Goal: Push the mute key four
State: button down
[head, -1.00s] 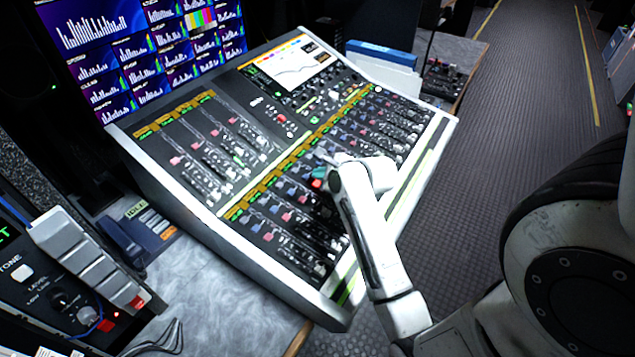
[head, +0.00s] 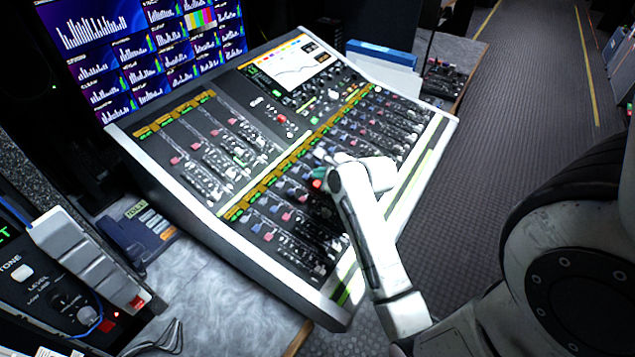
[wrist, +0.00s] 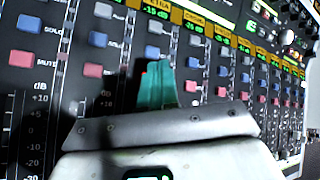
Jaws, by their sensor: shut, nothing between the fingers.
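The mixing console (head: 240,243) carries a row of red mute keys (head: 267,237) in its lower bank, each below a blue solo key. In the wrist view, mute keys show left (wrist: 93,70) and right (wrist: 191,87) of my fingers. My gripper (head: 319,173), with teal fingertips, is shut and empty over this row. Its fingers (wrist: 157,82) stand in front of one channel strip. A sliver of red shows at the fingertips' left edge, and the rest of that key is hidden. I cannot read channel numbers or tell whether the fingertips touch the key.
Faders lie below the keys, close under my gripper. Blue solo keys (wrist: 103,39) and lit channel displays sit above. Behind the console are monitor screens (head: 150,40). A desk phone (head: 135,235) is at left. Open floor (head: 520,120) lies to the right.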

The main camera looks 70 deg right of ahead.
jog(key=shift+f, duration=0.1)
jog(key=shift+f, duration=0.3)
jog(key=shift+w+f, duration=0.1)
jog(key=shift+f, duration=0.35)
dwell(0.7)
jog(key=shift+r+p, duration=0.9)
jog(key=shift+p, duration=0.35)
jog(key=shift+r, duration=0.1)
jog(key=r+p, duration=0.4)
jog(key=s+r+p, duration=0.1)
jog(key=p, duration=0.1)
jog(key=shift+a+r+p, duration=0.15)
jog(key=shift+r+p, duration=0.15)
jog(key=shift+r, duration=0.1)
